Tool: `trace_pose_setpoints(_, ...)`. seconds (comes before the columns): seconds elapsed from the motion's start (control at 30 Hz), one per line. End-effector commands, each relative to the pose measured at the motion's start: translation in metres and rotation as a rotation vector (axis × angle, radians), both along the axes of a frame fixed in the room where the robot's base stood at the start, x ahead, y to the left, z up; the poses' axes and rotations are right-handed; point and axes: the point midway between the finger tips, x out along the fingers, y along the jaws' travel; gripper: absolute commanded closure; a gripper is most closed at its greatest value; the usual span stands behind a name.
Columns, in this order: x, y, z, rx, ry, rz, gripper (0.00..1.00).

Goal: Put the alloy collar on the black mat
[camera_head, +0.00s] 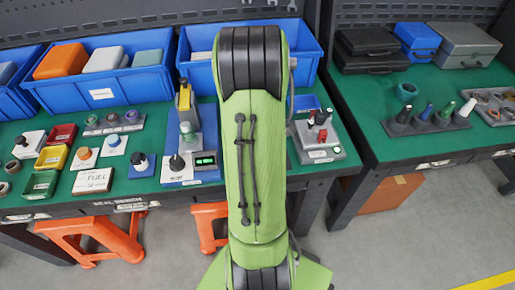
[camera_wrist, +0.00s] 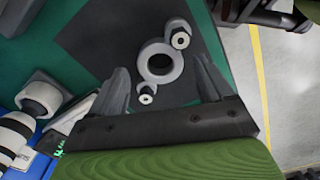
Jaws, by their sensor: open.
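In the wrist view, a grey ring with two bolt-like round ends beside it, which looks like the alloy collar (camera_wrist: 143,60), appears to lie on the black mat (camera_wrist: 100,42). The mat is a dark sheet on the green table top. My gripper (camera_wrist: 160,66) is open, with one finger on each side of the collar and dark gaps between fingers and ring. I cannot tell how high the fingers are above the mat. In the head view my green arm hides the collar, the mat and the gripper.
Blue bins (camera_head: 105,70) stand along the back of the table. A blue-based device (camera_head: 190,150) is left of my arm, a grey block with red knobs (camera_head: 318,135) to its right. White parts (camera_wrist: 38,97) lie left of my gripper. The right table holds cases (camera_head: 468,45).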

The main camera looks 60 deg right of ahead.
Motion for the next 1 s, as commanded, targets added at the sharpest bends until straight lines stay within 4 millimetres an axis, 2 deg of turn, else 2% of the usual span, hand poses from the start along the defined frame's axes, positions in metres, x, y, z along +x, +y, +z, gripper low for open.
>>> trace_pose_setpoints(0.03,0.001,-0.001,0.019,-0.006,-0.004,0.001,0.20)
trace_pose_setpoints(0.1,0.001,-0.001,0.040,-0.006,-0.004,0.002,0.20)
trace_pose_setpoints(0.3,0.000,-0.001,0.088,-0.004,-0.003,0.001,0.20)
trace_pose_setpoints(0.43,0.000,-0.001,0.103,-0.002,-0.001,0.001,0.20)
trace_pose_setpoints(0.67,0.000,0.000,0.106,-0.001,-0.001,0.001,0.20)
trace_pose_setpoints(0.73,0.007,0.008,0.113,-0.010,-0.012,-0.001,0.20)
trace_pose_setpoints(0.77,0.013,0.017,0.119,-0.019,-0.023,-0.004,0.20)
trace_pose_setpoints(0.87,0.040,0.067,0.150,-0.057,-0.087,-0.032,0.20)
trace_pose_setpoints(0.93,0.052,0.118,0.174,-0.076,-0.153,-0.060,0.20)
trace_pose_setpoints(1.0,0.053,0.169,0.193,-0.079,-0.226,-0.095,0.20)
